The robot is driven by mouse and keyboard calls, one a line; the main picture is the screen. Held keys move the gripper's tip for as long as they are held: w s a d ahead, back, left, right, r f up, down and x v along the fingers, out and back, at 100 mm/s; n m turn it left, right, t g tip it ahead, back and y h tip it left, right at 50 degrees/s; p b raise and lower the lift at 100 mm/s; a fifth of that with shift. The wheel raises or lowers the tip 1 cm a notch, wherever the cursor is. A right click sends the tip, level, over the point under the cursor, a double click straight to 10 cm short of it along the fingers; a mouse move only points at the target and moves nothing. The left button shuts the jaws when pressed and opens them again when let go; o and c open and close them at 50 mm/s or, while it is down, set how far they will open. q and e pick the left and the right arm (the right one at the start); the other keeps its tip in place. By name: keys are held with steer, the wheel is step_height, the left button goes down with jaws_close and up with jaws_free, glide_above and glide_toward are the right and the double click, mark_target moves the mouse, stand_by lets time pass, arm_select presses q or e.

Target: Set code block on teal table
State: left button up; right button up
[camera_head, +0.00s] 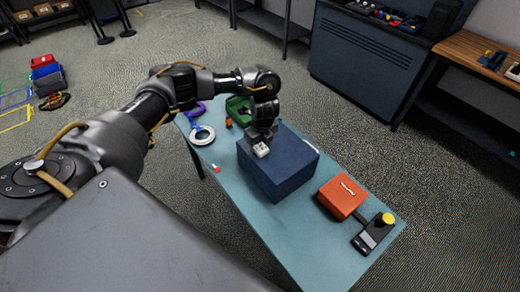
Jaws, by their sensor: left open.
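The teal table (228,203) stands in the middle of the view, running from upper left to lower right. A large dark blue box (285,172) sits on it. My left gripper (262,143) points down over the top of this box and is open. A small pale grey block (261,150), possibly the code block, shows at the fingertips, at the near left edge of the box top. I cannot tell whether it touches the fingers or rests on the box. My right gripper is out of view.
An orange-red box (342,197) and a black device with a yellow knob (372,233) are at the table's right end. A white ring (202,135) and a green bin (238,111) are at the far left end.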

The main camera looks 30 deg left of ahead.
mark_target(259, 146)
arm_select(q)
steer(key=shift+d, duration=0.1)
steer(key=shift+c, duration=0.6)
steer(key=c, duration=1)
steer(key=shift+c, duration=0.2)
steer(key=shift+r, duration=0.2)
steer(key=shift+r, duration=0.25)
step_height(259, 146, up, 2)
steer(key=shift+w+r, duration=0.1)
steer(key=s+d+r, duration=0.7)
steer(key=s+r, duration=0.3)
steer(key=s, duration=0.2)
steer(key=shift+s+b, duration=0.15)
steer(key=shift+b, duration=0.3)
